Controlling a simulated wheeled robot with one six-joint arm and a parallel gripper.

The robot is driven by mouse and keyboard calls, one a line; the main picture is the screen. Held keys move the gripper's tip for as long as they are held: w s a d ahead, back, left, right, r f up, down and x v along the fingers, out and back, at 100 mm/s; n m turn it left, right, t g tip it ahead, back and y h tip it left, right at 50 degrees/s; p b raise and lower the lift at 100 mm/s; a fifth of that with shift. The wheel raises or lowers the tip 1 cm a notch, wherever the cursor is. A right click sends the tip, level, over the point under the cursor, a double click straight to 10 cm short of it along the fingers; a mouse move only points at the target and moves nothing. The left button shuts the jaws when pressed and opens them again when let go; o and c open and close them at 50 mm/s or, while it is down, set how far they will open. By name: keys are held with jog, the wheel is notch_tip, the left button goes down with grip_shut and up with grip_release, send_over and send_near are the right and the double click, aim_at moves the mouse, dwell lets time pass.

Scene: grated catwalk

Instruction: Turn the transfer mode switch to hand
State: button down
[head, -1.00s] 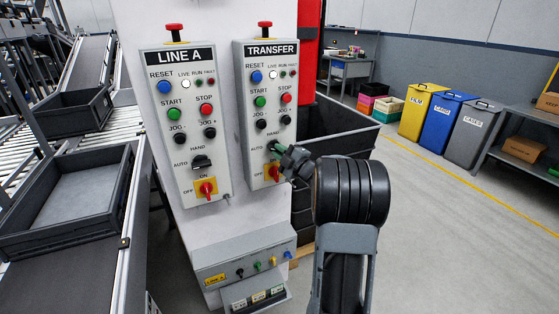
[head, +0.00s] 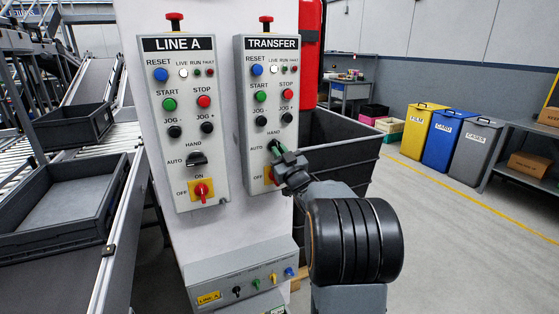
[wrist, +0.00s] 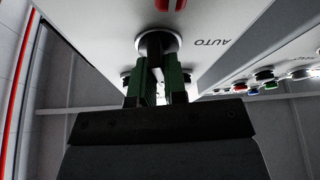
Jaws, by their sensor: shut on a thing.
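The TRANSFER panel (head: 243,122) is the right one of two on the white post. Its black mode switch, between the HAND and AUTO labels, is mostly hidden by my gripper (head: 276,149) in the head view. In the wrist view the mode switch (wrist: 155,44) is a dark knob in a silver ring, with AUTO printed beside it. My gripper (wrist: 157,84), with green finger pads, is shut on this knob, one finger on each side. I cannot tell clearly which label the knob points to.
Just below is the red and yellow ON/OFF switch (head: 269,175), partly covered by my gripper. The LINE A panel (head: 156,130) with its own mode switch (head: 197,159) stands to the left. A dark crate (head: 345,150) is behind to the right. Open floor lies right.

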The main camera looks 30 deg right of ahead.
jog(key=shift+f+m+h+b, duration=0.1)
jog(key=shift+m+h+b, duration=0.65)
jog(key=shift+m, duration=0.85)
jog(key=shift+m+h, duration=0.25)
jog(key=shift+m, duration=0.05)
jog(key=c, duration=1.2)
grip_release()
jog(key=shift+o, duration=0.2)
jog(key=shift+s, duration=0.1)
jog(key=b+v, duration=0.1)
jog(key=v, duration=1.2)
jog(key=shift+s, duration=0.35)
jog(key=shift+a, duration=0.1)
